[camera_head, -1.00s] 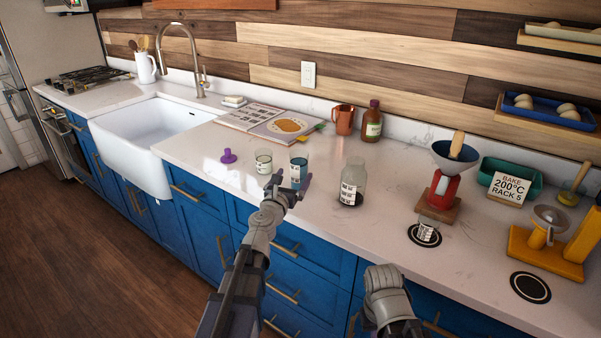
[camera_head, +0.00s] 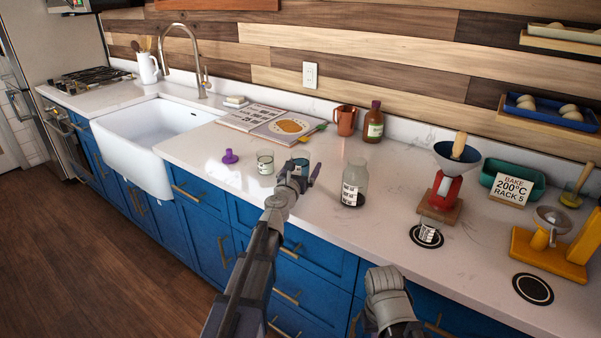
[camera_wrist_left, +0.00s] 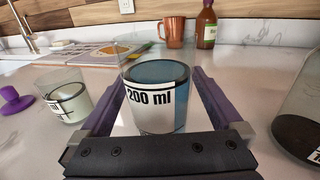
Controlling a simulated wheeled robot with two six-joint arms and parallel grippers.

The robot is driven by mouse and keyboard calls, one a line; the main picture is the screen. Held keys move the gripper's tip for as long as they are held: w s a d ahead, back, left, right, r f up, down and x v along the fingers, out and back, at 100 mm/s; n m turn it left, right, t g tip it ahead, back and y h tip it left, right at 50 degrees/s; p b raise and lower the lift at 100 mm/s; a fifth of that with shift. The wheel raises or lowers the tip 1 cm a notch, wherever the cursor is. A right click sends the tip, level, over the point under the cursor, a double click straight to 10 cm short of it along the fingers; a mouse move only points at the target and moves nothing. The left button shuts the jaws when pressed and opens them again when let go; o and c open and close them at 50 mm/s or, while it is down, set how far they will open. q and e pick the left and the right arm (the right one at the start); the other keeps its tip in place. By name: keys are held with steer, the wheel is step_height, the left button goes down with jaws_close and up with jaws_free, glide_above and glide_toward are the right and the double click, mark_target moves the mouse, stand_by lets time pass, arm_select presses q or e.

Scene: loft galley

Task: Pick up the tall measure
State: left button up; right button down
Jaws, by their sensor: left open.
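The measure's base is hidden by the gripper body. A grey part of my right arm shows at the bottom of the head view; its gripper is not seen.
A shorter glass (camera_head: 265,162) and a purple knobbed piece (camera_head: 230,157) stand left of the measure. A clear bottle (camera_head: 354,183) stands close on the right. A cookbook (camera_head: 270,123), copper mug (camera_head: 345,120) and brown bottle (camera_head: 373,122) are behind.

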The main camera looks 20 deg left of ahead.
arm_select(q)
jaws_close()
stand_by(0.7)
